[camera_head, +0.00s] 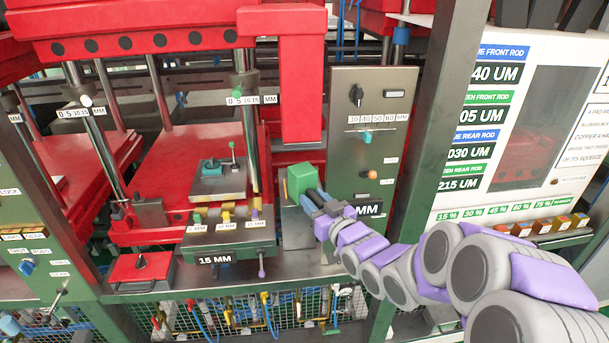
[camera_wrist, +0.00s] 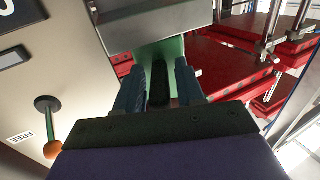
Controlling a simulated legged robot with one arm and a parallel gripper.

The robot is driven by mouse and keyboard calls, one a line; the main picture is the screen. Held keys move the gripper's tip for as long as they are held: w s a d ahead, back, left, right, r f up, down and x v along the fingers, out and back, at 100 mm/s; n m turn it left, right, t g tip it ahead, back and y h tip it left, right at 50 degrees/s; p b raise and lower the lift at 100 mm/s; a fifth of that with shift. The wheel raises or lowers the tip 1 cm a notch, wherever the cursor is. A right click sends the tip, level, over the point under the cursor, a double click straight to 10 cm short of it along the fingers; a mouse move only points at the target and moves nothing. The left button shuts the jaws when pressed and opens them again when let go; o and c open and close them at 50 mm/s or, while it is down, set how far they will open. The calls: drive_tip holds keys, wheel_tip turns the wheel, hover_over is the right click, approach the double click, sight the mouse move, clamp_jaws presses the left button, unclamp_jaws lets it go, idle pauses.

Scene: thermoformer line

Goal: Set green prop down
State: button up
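The green prop (camera_head: 301,180) is a green block at the end of my gripper (camera_head: 314,197), left of the grey control panel. In the wrist view the green prop (camera_wrist: 174,52) shows between the two blue-grey fingers of my gripper (camera_wrist: 159,70). The fingers lie along its two sides and look shut on it. A grey block covers its far end in the wrist view. A grey plate (camera_head: 296,232) lies below the prop in the head view. I cannot tell whether the prop touches a surface.
A red press column (camera_head: 302,90) hangs just above the prop. The grey panel (camera_head: 364,150) with knobs stands close on the right; its orange-tipped lever (camera_wrist: 52,148) shows in the wrist view. A grey box marked 15 MM (camera_head: 228,240) stands at left.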

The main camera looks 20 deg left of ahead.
drive_tip(key=shift+o, duration=1.3)
drive_tip(key=shift+r, duration=0.1)
drive_tip(key=b+v, duration=1.1)
drive_tip(key=v, duration=0.6)
drive_tip(key=shift+d, duration=0.15)
